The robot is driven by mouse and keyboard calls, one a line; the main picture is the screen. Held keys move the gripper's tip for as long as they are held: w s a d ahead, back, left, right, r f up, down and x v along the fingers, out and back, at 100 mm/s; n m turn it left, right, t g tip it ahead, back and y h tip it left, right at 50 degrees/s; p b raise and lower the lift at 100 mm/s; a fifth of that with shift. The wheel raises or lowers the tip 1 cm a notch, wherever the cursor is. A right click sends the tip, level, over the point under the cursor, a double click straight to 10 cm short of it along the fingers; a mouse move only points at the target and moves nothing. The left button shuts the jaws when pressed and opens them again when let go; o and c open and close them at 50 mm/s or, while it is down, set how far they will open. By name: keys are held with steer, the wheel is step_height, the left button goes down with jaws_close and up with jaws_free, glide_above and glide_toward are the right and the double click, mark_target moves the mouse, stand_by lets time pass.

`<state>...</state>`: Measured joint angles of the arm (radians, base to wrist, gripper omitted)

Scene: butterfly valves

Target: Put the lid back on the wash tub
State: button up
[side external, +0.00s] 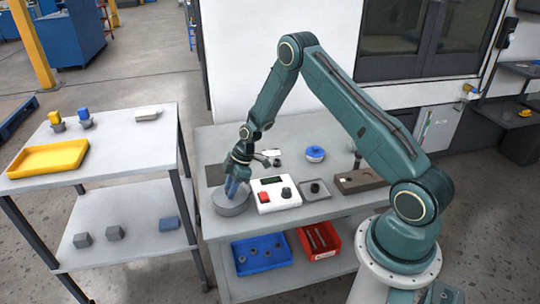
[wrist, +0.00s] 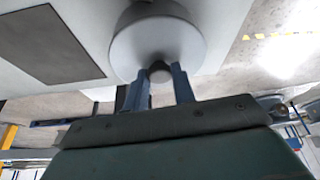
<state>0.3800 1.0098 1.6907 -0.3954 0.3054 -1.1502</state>
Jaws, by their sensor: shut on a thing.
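My gripper (side external: 236,190) points down at the near left corner of the workbench, over the round grey wash tub (side external: 232,210). In the wrist view, its blue fingers (wrist: 160,77) are shut on the dark knob (wrist: 160,72) of a round grey lid (wrist: 185,42). In the side view, the lid and tub blend into one low grey round shape below the fingers. I cannot tell whether the lid rests on the rim or is slightly above it. The inside of the tub is hidden.
A white control box (side external: 275,194) with a red button stands close right of the tub. Beyond are a small grey tray (side external: 315,190), a brown block (side external: 357,181) and a blue-topped part (side external: 315,153). A dark mat (side external: 216,174) lies behind the tub. The bench's front edge is near.

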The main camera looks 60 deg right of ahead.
steer(key=o, duration=1.6)
steer(key=shift+c, duration=0.2)
steer(key=shift+r, duration=0.1)
steer(key=shift+r, duration=2.4)
steer(key=shift+c, duration=0.2)
jaws_close()
